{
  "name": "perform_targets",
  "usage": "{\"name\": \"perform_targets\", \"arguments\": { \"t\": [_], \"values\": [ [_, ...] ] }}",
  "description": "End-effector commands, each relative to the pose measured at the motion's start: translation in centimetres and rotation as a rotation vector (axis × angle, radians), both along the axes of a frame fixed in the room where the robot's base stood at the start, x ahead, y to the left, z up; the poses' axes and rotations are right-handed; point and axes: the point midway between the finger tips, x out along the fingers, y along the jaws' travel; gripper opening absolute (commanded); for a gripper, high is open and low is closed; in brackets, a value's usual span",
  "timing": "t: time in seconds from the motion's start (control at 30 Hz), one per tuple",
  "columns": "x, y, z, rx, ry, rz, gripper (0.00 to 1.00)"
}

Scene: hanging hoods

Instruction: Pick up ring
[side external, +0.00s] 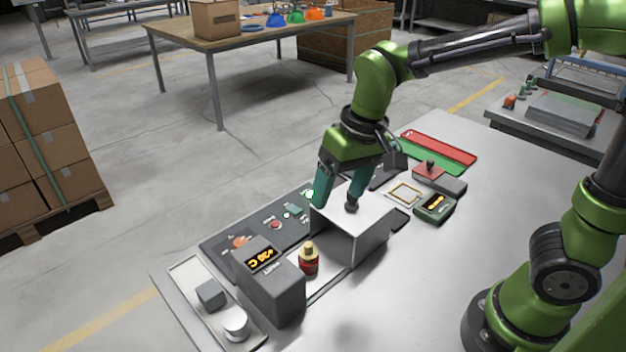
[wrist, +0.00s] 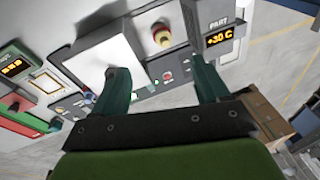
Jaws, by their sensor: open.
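No loose ring stands out clearly. A small red piece with a gold top (side external: 308,258) stands upright between a grey display box and a pale metal hood. It also shows in the wrist view (wrist: 161,37), where I cannot tell whether its red part is a separate ring. My gripper (side external: 335,205) is open, its fingers pointing down, with nothing seen between them. It is above and behind the red and gold piece, apart from it. In the wrist view the gripper (wrist: 155,72) has one finger in front of the hood and one near the display box.
The pale hood (side external: 368,235) and the grey display box (side external: 270,285) flank the red and gold piece closely. A tray (side external: 205,285) with a grey block and a white cylinder lies at left. A square frame (side external: 405,194) lies beyond the hood.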

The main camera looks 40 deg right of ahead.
Motion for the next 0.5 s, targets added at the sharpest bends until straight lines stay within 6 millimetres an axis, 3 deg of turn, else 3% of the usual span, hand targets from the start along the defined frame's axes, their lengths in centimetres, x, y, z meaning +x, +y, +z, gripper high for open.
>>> {"name": "perform_targets", "arguments": {
  "t": [0.1,0.3,0.37,0.5],
  "values": [
    [2.3,2.2,-1.7,-0.065,0.092,0.009,0.75],
    [4.8,3.4,-2.1,-0.137,0.157,-0.052,0.75],
    [5.0,3.3,-1.4,-0.139,0.156,-0.078,0.75],
    [4.6,3.1,-3.0,-0.143,0.175,-0.099,0.75]
  ]
}}
